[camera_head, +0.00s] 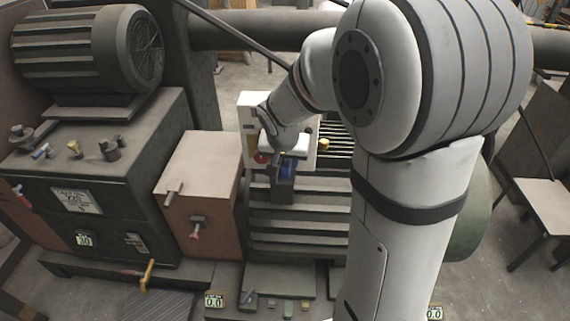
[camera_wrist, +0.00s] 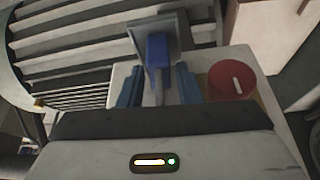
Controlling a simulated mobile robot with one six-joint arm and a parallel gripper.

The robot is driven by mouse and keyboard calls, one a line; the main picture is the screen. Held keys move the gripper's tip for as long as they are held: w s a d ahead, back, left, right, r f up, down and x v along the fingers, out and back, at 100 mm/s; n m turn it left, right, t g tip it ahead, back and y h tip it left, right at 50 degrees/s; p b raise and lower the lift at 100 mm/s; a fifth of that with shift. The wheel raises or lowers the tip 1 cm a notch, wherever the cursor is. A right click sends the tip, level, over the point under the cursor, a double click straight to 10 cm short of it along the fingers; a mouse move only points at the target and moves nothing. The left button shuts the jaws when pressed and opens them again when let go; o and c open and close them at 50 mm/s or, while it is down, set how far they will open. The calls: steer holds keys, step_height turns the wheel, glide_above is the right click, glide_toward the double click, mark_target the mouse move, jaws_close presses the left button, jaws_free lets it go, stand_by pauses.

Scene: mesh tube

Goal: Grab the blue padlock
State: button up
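The blue padlock (camera_wrist: 157,49) shows in the wrist view, upright against a grey bracket (camera_wrist: 174,30). In the head view, a small patch of blue (camera_head: 287,167) shows at the dark bracket below my gripper (camera_head: 287,157). In the wrist view, the two blue-grey fingers of my gripper (camera_wrist: 158,78) are apart, one to each side of the padlock's near, narrow part. Gaps show between the fingers and the padlock. I cannot tell how far the fingertips reach along its depth.
A white panel (camera_head: 251,105) with a red knob (camera_wrist: 232,82) stands close to my gripper. The knob is just right of the fingers in the wrist view. A ribbed machine housing (camera_head: 300,225) and a reddish box (camera_head: 197,170) stand nearby.

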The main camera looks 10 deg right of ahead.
jaws_close()
steer(key=shift+r, duration=0.15)
